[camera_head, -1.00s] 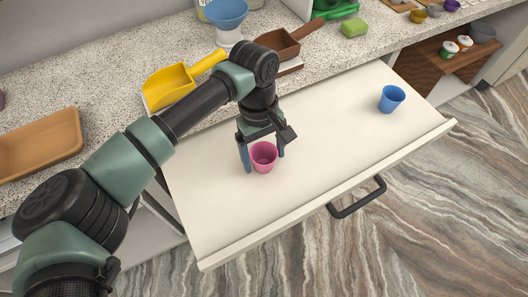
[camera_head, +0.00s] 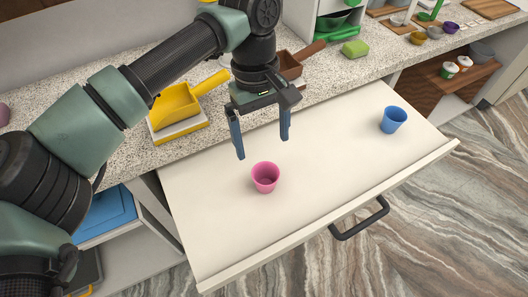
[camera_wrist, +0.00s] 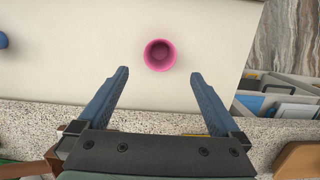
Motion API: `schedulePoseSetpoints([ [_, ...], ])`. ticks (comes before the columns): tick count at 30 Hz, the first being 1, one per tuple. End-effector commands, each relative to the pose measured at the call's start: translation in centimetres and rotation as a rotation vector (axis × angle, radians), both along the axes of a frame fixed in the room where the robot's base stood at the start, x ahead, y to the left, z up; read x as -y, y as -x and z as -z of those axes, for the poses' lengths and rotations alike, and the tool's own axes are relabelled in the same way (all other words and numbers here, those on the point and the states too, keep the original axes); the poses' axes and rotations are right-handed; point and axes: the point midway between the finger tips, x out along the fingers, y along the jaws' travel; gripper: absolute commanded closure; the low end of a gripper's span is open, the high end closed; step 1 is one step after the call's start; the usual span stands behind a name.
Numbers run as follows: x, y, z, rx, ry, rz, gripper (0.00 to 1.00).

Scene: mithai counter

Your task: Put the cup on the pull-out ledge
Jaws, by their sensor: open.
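A pink cup (camera_head: 265,177) stands upright on the white pull-out ledge (camera_head: 320,150), left of its middle. A blue cup (camera_head: 393,119) stands upright on the same ledge toward the right end. My gripper (camera_head: 262,146) is open and empty, raised above the ledge and behind the pink cup in the head view. In the wrist view the pink cup (camera_wrist: 160,55) lies beyond and between the spread fingertips (camera_wrist: 158,76), with nothing between the fingers. A bit of the blue cup (camera_wrist: 3,40) shows at the left edge there.
A green sponge (camera_head: 355,48) is further right. The ledge between the two cups is clear. A black handle (camera_head: 360,220) juts from its front.

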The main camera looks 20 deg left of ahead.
Motion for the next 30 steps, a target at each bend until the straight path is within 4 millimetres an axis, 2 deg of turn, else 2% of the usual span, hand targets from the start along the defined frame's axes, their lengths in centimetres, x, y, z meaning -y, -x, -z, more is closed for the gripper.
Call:
schedulePoseSetpoints([
  [4, -0.1, -0.1, -0.9, 0.001, -0.001, 0.0, 0.0],
  [11, 0.0, -0.1, -1.0, 0.001, 0.002, 0.001, 0.0],
  [14, 1.8, -0.8, -1.2, 0.028, 0.042, 0.003, 0.0],
  [17, 6.9, -2.5, -2.3, 0.099, 0.166, 0.003, 0.0],
  [20, 15.3, -4.1, -5.3, 0.186, 0.39, -0.013, 0.0],
  [21, 18.9, -4.5, -7.3, 0.213, 0.5, -0.027, 0.0],
  [22, 21.5, -4.5, -8.9, 0.228, 0.587, -0.038, 0.0],
  [23, 24.1, -4.4, -10.7, 0.236, 0.677, -0.052, 0.0],
  [24, 27.2, -4.1, -13.4, 0.237, 0.799, -0.071, 0.0],
  [26, 31.3, -3.1, -17.9, 0.218, 0.988, -0.105, 0.0],
  [27, 33.6, -2.1, -21.1, 0.188, 1.117, -0.129, 0.0],
  [29, 36.3, -0.3, -26.4, 0.114, 1.32, -0.168, 0.0],
  [30, 37.5, 1.1, -30.0, 0.045, 1.457, -0.197, 0.0],
])
